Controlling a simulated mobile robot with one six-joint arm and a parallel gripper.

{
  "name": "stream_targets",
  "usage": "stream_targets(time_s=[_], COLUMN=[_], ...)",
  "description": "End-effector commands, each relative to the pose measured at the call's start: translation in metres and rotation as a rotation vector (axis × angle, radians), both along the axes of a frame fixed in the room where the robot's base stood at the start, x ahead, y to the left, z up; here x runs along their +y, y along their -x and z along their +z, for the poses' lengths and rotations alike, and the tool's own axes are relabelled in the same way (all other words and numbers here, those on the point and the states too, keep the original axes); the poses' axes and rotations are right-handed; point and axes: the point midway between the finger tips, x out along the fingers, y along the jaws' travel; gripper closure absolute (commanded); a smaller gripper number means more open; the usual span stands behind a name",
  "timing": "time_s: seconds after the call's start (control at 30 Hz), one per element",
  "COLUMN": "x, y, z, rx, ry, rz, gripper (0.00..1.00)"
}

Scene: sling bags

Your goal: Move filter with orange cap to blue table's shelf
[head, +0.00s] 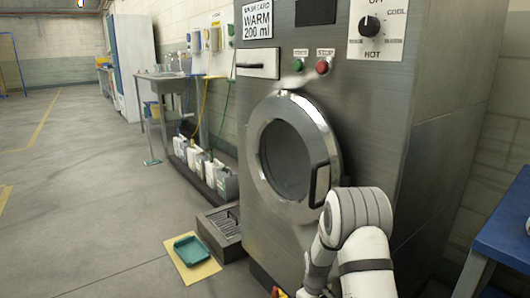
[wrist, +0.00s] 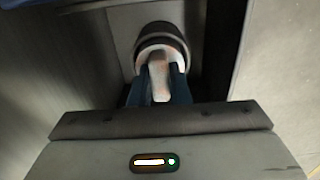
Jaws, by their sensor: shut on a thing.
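In the wrist view, my gripper (wrist: 158,88) is shut, its dark blue fingers on either side of a pale, pinkish-white grip piece (wrist: 159,72). This piece joins a round, dark-rimmed body (wrist: 162,40), which looks like the filter. No clear orange shows on it in this dim view. The blue table (head: 508,232) stands at the right edge of the head view, partly cut off; its shelf cannot be made out. In the head view, my arm bends down at the lower right, in front of the washing machine, and my gripper is out of clear sight.
The grey washing machine (head: 220,115) with its round door (head: 292,160) closed fills the middle. A drain grate (head: 222,232) and a teal tray (head: 192,250) on a yellow mat lie on the floor left of it. Open floor spreads left.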

Motion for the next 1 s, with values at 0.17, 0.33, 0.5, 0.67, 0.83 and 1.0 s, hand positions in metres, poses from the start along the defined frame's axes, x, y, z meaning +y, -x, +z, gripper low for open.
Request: stream_targets(time_s=[0.17,0.33,0.5,0.67,0.83,1.0], x=[0.0,0.0,0.0,0.0,-0.001,-0.001], y=[0.002,0.002,0.002,0.001,0.001,0.001], z=[-0.002,0.003,0.011,0.018,0.025,0.032], rx=[0.006,0.006,0.005,0.004,0.003,0.003], ry=[0.0,0.0,0.0,0.0,0.0,0.0], rz=[0.0,-0.001,-0.001,-0.001,-0.002,-0.002], gripper=[1.0,1.0,1.0,1.0,1.0,1.0])
